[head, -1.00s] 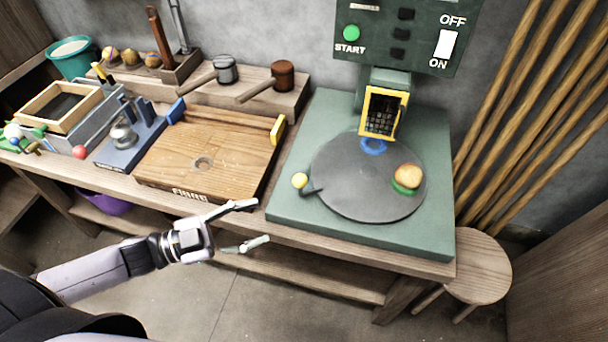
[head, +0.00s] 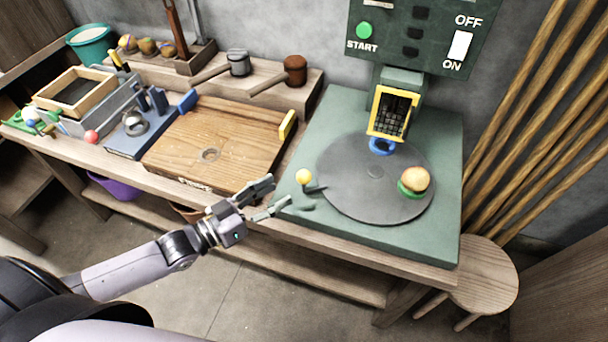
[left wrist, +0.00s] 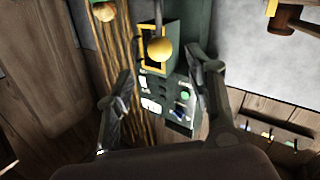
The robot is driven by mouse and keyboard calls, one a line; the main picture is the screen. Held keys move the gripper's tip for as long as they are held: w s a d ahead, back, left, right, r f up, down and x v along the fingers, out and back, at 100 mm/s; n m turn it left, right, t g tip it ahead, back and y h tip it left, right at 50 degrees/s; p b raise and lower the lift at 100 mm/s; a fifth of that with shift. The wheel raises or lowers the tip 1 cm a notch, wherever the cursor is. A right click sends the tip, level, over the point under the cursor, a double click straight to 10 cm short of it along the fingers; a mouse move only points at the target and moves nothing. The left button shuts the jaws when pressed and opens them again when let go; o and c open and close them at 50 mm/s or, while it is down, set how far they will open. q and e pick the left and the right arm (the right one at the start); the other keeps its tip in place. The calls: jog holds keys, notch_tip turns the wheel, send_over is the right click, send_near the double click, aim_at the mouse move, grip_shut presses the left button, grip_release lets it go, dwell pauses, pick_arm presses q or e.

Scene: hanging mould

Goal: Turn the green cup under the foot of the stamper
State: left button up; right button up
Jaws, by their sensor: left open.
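The green cup (head: 411,192) sits near the right rim of the dark round turntable (head: 350,180), with a tan ball (head: 416,178) in it. A blue cup (head: 382,147) is at the back of the turntable, below the yellow-framed stamper (head: 391,113). A lever with a yellow ball knob (head: 304,176) stands at the turntable's left edge. My left gripper (head: 279,192) is open and empty, just left of the knob and apart from it. In the left wrist view the yellow knob (left wrist: 160,50) shows ahead between the spread fingers. My right gripper is not in view.
The green machine base (head: 340,115) carries the turntable, with a control panel (head: 420,35) behind. A wooden board (head: 225,140) lies left of it. A stool (head: 480,275) and bamboo poles (head: 540,110) stand to the right. The floor in front is clear.

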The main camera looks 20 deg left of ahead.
aim_at(298, 180)
pick_arm(q)
jog(key=x, duration=0.8)
jog(key=shift+w+d, duration=0.2)
jog(key=shift+w, duration=0.15)
jog(key=shift+c, duration=0.3)
grip_shut()
